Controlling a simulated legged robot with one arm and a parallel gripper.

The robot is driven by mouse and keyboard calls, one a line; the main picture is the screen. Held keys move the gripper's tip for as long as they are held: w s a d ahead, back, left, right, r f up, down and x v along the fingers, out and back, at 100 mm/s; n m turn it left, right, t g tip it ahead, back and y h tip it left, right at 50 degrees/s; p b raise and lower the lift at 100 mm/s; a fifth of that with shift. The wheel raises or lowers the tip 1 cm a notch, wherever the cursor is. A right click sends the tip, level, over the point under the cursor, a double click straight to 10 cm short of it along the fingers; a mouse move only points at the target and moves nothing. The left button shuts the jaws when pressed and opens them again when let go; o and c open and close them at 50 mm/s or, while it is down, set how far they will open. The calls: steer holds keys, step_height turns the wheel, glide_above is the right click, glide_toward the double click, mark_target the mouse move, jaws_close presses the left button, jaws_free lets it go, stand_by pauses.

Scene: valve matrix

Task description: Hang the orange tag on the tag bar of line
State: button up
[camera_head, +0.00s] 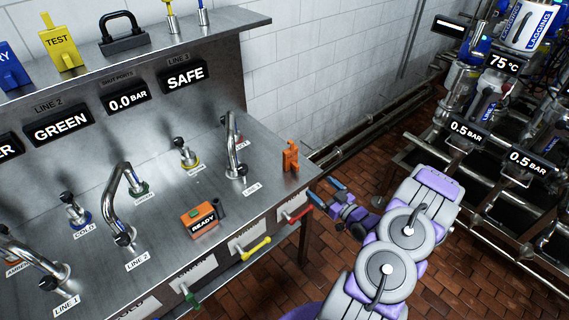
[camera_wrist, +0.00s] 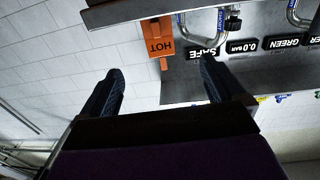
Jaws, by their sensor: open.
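The orange tag (camera_head: 291,157) stands near the right end of the steel bench, beside the LINE 3 pipe. In the wrist view the orange tag (camera_wrist: 159,40) reads HOT, upside down, ahead of and between my fingers. My gripper (camera_head: 327,192) is open and empty, off the bench's right end, to the right of and apart from the tag. Its two dark fingers are spread in the wrist view (camera_wrist: 160,67). Bent steel pipes rise at LINE 1 (camera_head: 38,263), LINE 2 (camera_head: 120,205) and LINE 3 (camera_head: 233,145). I cannot tell which part is the tag bar.
An orange READY box (camera_head: 200,220) sits on the bench. Coloured handles, such as the yellow one (camera_head: 255,247), stick out from its front. A yellow TEST tag (camera_head: 61,43) and a black padlock-shaped piece (camera_head: 123,36) stand on the shelf. Piping fills the right side.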

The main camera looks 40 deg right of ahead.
steer(key=b, duration=0.2)
glide_toward(292, 162)
steer(key=w, duration=0.3)
steer(key=shift+w+a+f, duration=0.1)
steer(key=shift+w+f, duration=0.05)
steer(key=shift+w, duration=0.15)
steer(key=shift+w+d+b, duration=0.25)
steer(key=shift+w+b, duration=0.2)
steer(key=shift+w, duration=0.55)
steer(key=shift+w+a+b, duration=0.2)
steer(key=shift+w+b, duration=0.55)
steer(key=shift+w, duration=1.45)
steer(key=shift+d+f, duration=0.1)
steer(key=c, duration=1.3)
